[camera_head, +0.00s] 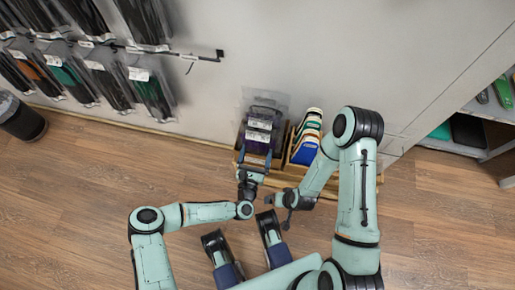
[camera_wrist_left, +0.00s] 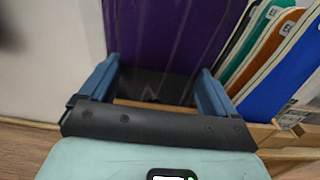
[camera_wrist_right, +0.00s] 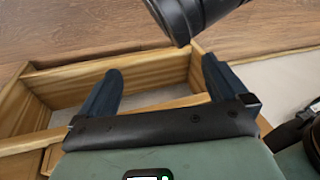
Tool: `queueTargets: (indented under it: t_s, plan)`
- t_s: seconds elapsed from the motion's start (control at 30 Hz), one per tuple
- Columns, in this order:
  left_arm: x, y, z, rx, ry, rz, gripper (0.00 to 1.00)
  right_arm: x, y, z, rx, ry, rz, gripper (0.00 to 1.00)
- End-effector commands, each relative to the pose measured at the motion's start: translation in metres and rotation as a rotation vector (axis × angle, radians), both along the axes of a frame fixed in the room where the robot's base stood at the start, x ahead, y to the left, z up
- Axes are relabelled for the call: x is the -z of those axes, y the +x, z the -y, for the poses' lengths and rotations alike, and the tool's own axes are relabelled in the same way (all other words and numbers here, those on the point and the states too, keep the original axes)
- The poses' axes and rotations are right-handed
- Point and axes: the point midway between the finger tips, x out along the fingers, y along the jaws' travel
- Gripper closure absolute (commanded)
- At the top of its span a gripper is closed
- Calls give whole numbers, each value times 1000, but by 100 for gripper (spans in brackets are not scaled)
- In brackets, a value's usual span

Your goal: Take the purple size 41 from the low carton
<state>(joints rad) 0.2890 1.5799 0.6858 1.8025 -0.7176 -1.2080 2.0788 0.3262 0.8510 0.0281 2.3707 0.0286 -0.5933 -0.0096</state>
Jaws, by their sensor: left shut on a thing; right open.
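The purple size 41 pack (camera_head: 258,143) stands upright in a clear sleeve with white labels, at the left end of a low wooden carton (camera_head: 278,178) by the wall. My left gripper (camera_head: 250,177) is at its near side. In the left wrist view the purple pack (camera_wrist_left: 165,35) fills the space between the fingers of my left gripper (camera_wrist_left: 155,90), which is shut on it. Its lower edge is partly hidden. My right gripper (camera_wrist_right: 160,90) is open and empty over a bare compartment of a wooden carton (camera_wrist_right: 60,85).
Several blue, orange, green and white insoles (camera_head: 306,140) stand to the right of the purple pack. Packs hang from a wall rack (camera_head: 150,90) at left. A dark bin (camera_head: 22,118) stands at far left, and a shelf (camera_head: 490,110) at right. Floor is clear at left.

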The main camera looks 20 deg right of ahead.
Motion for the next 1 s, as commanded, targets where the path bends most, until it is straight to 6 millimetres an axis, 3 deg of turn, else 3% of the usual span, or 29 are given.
queueTargets:
  t_s: [0.27,0.47,0.9,1.0]
  plan:
    - [-11,0,0,0,0,0,42,-5,0,-1,-2,3,3,0]
    - [-41,0,0,0,-1,2,42,-17,0,-6,-11,10,8,0]
    - [-125,0,0,2,-1,2,42,-41,-37,-25,-49,58,-90,0]
    - [-120,-18,-12,3,0,-5,42,-43,-41,-27,-53,64,-100,0]
